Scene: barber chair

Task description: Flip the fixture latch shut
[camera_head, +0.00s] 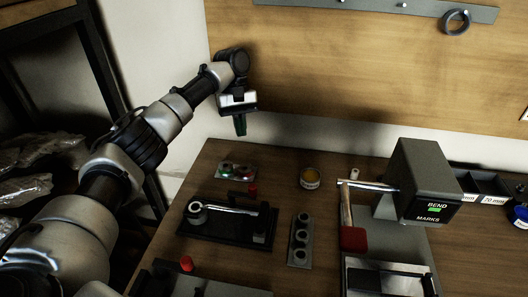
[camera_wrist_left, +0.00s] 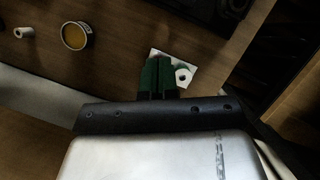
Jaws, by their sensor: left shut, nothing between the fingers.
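A black fixture (camera_head: 230,232) lies on the bench with a silver tube (camera_head: 232,209) along it. A red knob (camera_head: 252,189) stands at its back edge, seemingly on a dark lever; I cannot tell the latch's exact position. A second red knob (camera_head: 187,263) stands on another dark fixture (camera_head: 210,286) in front. My left gripper (camera_head: 240,126) is shut and empty, green fingertips down, above the bench's back edge and apart from the fixture. In the left wrist view, its fingertips (camera_wrist_left: 165,74) partly cover a small pale plate (camera_wrist_left: 176,65). My right gripper is out of view.
A small plate with green and red buttons (camera_head: 237,171) lies behind the fixture. A shelf (camera_head: 95,60) is at left.

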